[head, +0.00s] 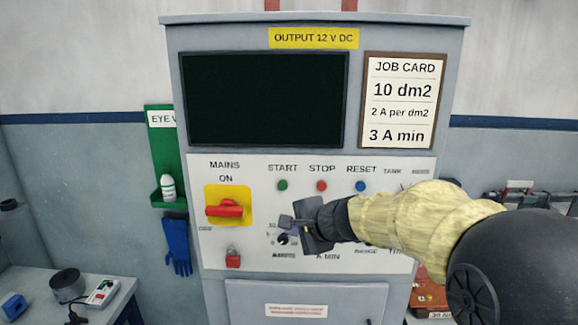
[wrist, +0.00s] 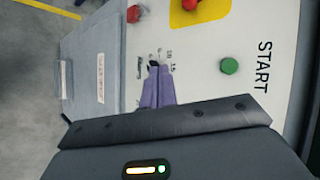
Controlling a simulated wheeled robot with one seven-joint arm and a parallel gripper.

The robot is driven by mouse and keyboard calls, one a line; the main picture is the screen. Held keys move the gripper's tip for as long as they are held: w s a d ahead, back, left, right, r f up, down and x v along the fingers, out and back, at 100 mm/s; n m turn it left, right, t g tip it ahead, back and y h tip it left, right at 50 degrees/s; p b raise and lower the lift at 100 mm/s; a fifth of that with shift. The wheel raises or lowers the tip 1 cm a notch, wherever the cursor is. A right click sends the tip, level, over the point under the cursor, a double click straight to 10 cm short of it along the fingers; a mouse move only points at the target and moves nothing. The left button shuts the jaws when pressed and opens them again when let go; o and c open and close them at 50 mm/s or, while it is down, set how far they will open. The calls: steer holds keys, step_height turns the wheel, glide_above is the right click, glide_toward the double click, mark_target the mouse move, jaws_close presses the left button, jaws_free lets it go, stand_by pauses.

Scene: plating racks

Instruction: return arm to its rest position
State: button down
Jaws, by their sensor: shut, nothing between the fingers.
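My arm in its pale yellow sleeve reaches in from the right in the head view. My gripper (head: 287,222) is in front of the lower control panel of a grey power cabinet. Its purple fingers (wrist: 154,68) are shut together with nothing between them. They point at a dial (head: 283,239) with a printed scale, above the "AMPERES" label. The scale shows partly around the fingertips in the wrist view; the knob is mostly hidden there. I cannot tell whether the fingertips touch it.
A red mains switch (head: 224,210) on a yellow plate and a red padlock (head: 233,258) are left of my gripper. Green (head: 283,185), red (head: 322,185) and blue (head: 360,186) buttons are above. A bench (head: 105,308) stands lower left. My arm hides the panel's right side.

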steer(key=s+d+f+n+g+h+b, duration=0.1)
steer(key=s+d+f+n+g+h, duration=0.2)
steer(key=s+d+f+n, duration=0.3)
steer(key=s+d+f+n+g+h+b, duration=0.2)
steer(key=s+d+f+n, duration=0.4)
steer(key=s+f, duration=1)
steer(key=d+g+h, duration=0.1)
steer(key=d, duration=0.2)
steer(key=shift+s+f+h, duration=0.2)
steer(key=shift+h, duration=0.2)
steer(key=c, duration=2.1)
jaws_free()
